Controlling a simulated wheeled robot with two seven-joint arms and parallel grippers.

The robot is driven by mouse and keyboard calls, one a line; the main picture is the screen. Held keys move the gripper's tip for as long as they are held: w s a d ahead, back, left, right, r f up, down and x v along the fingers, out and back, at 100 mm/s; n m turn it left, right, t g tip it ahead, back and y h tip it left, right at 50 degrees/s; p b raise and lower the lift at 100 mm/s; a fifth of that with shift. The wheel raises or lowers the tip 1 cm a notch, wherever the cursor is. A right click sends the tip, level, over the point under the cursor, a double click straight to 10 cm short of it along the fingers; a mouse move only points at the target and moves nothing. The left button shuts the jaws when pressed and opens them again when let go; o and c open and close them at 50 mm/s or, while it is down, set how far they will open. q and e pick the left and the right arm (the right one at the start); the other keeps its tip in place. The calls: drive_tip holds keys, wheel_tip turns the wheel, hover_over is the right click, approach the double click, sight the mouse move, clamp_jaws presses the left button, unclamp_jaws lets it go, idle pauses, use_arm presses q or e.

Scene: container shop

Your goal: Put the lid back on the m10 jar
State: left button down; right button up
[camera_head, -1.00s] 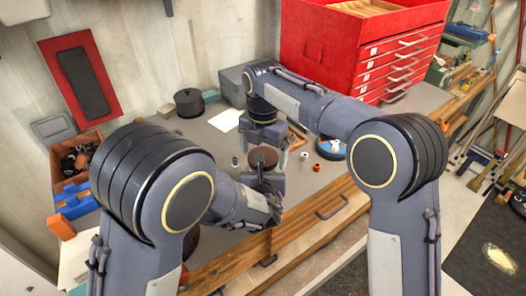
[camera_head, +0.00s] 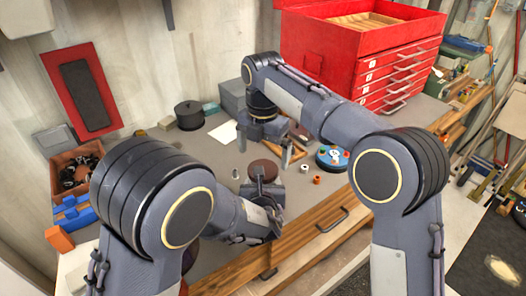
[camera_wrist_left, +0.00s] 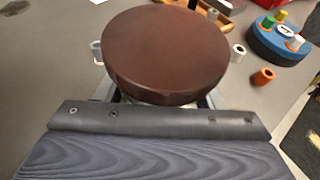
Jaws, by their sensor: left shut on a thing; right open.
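A dark brown round lid (camera_wrist_left: 168,50) fills the middle of the left wrist view. It looks level, and a pale strip of what seems to be the m10 jar (camera_wrist_left: 155,98) shows just under its rim. The lid also shows in the head view (camera_head: 264,169). My left gripper (camera_head: 264,183) is shut on the jar below the lid; the lid hides most of the jar and the fingertips. No label is readable. My right gripper (camera_head: 267,150) is open and empty, fingers pointing down, above and behind the lid in the head view, apart from it.
A blue round holder (camera_head: 331,160) with coloured pieces stands to the right. A white piece (camera_head: 304,169) and an orange piece (camera_head: 316,180) stand near it, and a small pale cup (camera_head: 236,174) left of the lid. A red drawer cabinet (camera_head: 325,50) stands behind my right arm.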

drive_tip(key=shift+r, duration=0.1)
wheel_tip(320, 180, up, 7)
drive_tip(key=shift+r, duration=0.15)
idle(0.3)
use_arm(q)
drive_tip(key=shift+c, duration=1.4)
unclamp_jaws()
drive_tip(key=shift+b+v, duration=0.4)
drive_tip(key=shift+v, duration=3.55)
use_arm(e)
drive_tip(key=shift+f, duration=0.45)
